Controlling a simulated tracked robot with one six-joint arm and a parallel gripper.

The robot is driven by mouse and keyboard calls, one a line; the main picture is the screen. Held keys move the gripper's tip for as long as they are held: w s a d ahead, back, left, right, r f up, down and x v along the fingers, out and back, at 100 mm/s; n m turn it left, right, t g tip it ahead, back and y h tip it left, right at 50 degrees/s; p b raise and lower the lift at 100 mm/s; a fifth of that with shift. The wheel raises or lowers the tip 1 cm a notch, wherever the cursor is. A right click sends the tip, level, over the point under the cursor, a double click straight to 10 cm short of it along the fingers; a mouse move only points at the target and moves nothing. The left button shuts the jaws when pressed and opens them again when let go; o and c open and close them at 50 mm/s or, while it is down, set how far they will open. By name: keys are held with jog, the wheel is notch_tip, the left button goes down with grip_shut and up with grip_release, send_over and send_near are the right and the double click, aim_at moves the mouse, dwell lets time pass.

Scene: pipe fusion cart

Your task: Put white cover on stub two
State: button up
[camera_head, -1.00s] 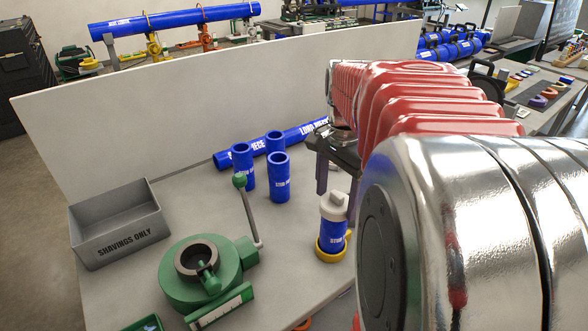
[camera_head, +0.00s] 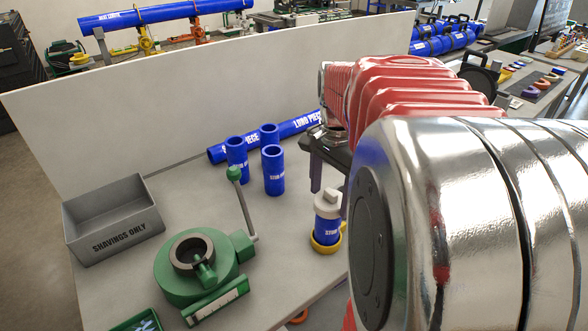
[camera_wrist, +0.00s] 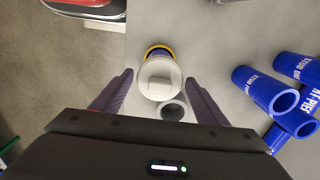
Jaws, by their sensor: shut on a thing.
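The white cover (camera_head: 327,206) has a raised block on top. It appears seated on an upright blue stub (camera_head: 326,230) whose foot sits in a yellow ring-shaped holder (camera_head: 325,245); the stub's number is not readable. In the wrist view the cover (camera_wrist: 158,80) shows from above between the dark finger tips, with the yellow holder (camera_wrist: 157,50) behind it. My gripper (camera_wrist: 159,75) is shut on the cover, though the finger contact is hard to see. In the head view my arm hides part of the gripper. A small grey ring (camera_wrist: 173,110) shows close to the cover.
A green clamp tool (camera_head: 195,270) with a lever and a grey shavings bin (camera_head: 112,222) are further left. A low white panel (camera_head: 200,90) backs the table.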

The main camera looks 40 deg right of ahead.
jog(key=shift+f, duration=0.1)
jog(key=o, duration=1.1)
notch_tip(320, 180, up, 14)
jog(key=shift+f, duration=0.15)
jog(key=shift+s, duration=0.15)
dwell(0.7)
